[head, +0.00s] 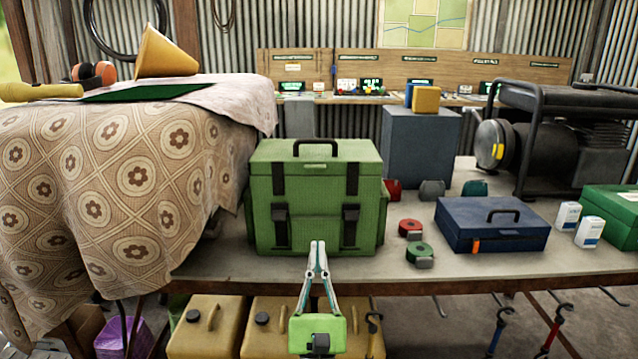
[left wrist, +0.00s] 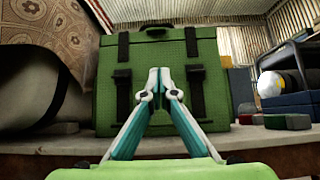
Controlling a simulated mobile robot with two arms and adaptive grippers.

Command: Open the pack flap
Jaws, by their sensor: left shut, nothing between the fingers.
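The green pack (head: 273,225) stands upright on the workbench, near the middle of the head view. Its flap (head: 317,167) lies down over the top and upper front, with a dark handle on top and two dark straps with buckles down the front. The pack (left wrist: 120,55) also fills the middle of the left wrist view. My left gripper (head: 318,245) is shut and empty, pointing at the lower front of the pack between the two straps. The left fingertips (left wrist: 159,72) meet in the left wrist view; whether they touch the pack I cannot tell. My right gripper is not in view.
A cloth-covered table (head: 110,190) stands close on the left. On the workbench (head: 300,272), tape rolls (head: 419,253), a blue case (head: 490,225) and a generator (head: 545,135) stand to the right. Yellow jerrycans (head: 205,328) stand below. The bench's front edge is clear.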

